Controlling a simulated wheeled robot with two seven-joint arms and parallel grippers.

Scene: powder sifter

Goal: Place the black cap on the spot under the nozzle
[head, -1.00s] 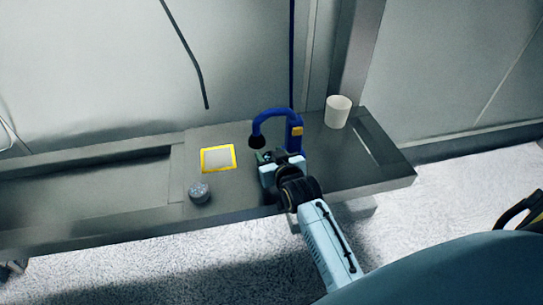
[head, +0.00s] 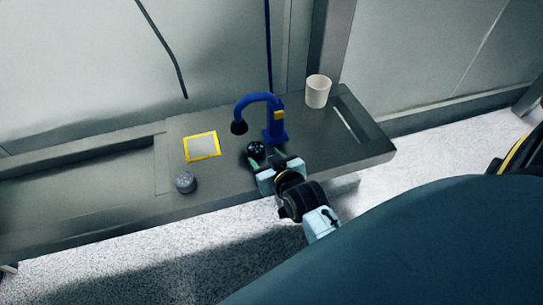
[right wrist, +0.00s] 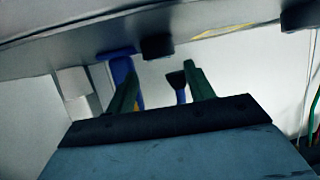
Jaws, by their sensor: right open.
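The black cap (head: 256,149) sits on the grey bench in front of the blue nozzle stand (head: 275,120), to the right of and nearer than the nozzle's black tip (head: 239,128). My right gripper (head: 269,162) is open, its green fingers pointing at the cap from the near side. In the right wrist view, which looks upside down, the cap (right wrist: 157,46) shows beyond the gap between the two fingertips, apart from both. The nozzle tip (right wrist: 177,80) hangs beside it there. No marked spot directly under the nozzle can be made out. My left gripper is out of view.
A yellow-edged square (head: 202,146) lies left of the nozzle. A small grey round object (head: 185,182) stands near the front edge. A white cup (head: 318,91) stands at the back right. The bench (head: 220,185) is bare around the grey object.

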